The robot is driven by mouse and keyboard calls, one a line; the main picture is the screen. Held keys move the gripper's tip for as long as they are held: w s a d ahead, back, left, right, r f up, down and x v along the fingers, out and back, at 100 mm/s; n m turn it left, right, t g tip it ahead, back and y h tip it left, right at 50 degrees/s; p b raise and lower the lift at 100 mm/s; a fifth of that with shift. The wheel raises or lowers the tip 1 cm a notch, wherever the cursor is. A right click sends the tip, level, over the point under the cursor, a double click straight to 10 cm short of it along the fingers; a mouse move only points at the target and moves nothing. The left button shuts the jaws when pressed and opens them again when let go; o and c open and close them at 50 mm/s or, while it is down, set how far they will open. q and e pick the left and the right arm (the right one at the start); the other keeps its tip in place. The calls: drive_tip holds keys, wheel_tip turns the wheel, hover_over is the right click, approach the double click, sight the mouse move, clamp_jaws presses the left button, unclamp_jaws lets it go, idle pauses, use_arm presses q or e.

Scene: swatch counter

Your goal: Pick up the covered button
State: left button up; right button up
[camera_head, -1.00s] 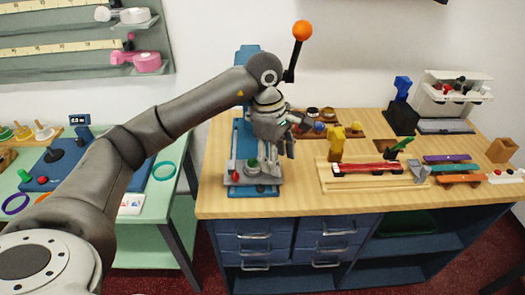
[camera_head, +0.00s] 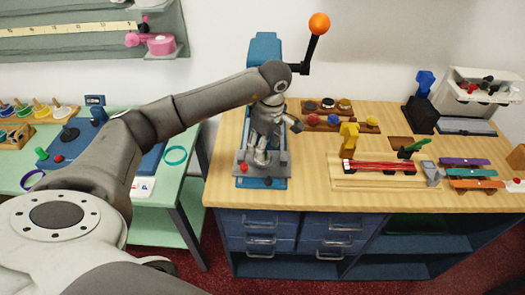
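My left gripper (camera_head: 262,156) points down over the base of the blue button press (camera_head: 264,50), which stands at the left part of the wooden counter. Its fingers reach the grey plate (camera_head: 277,168) of the press, and I cannot tell whether they are open or shut. The green piece on that plate is hidden behind the fingers, so I cannot tell whether they touch or hold it. A small red piece (camera_head: 243,168) shows on the plate to the left of the fingers. I cannot pick out the covered button for sure. My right gripper is not in view.
The press lever has an orange ball (camera_head: 319,23). Behind and right of the press, wooden trays hold dark discs (camera_head: 327,103) and coloured domes (camera_head: 313,120). A wooden fixture with a red strip (camera_head: 378,166) lies further right. Bare wood (camera_head: 312,185) shows between.

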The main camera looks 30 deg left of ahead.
use_arm(q)
drive_tip(key=shift+a+f, duration=0.15)
drive_tip(key=shift+f, duration=1.05)
drive_tip(key=c, duration=0.8)
drive_tip(key=shift+c, duration=0.3)
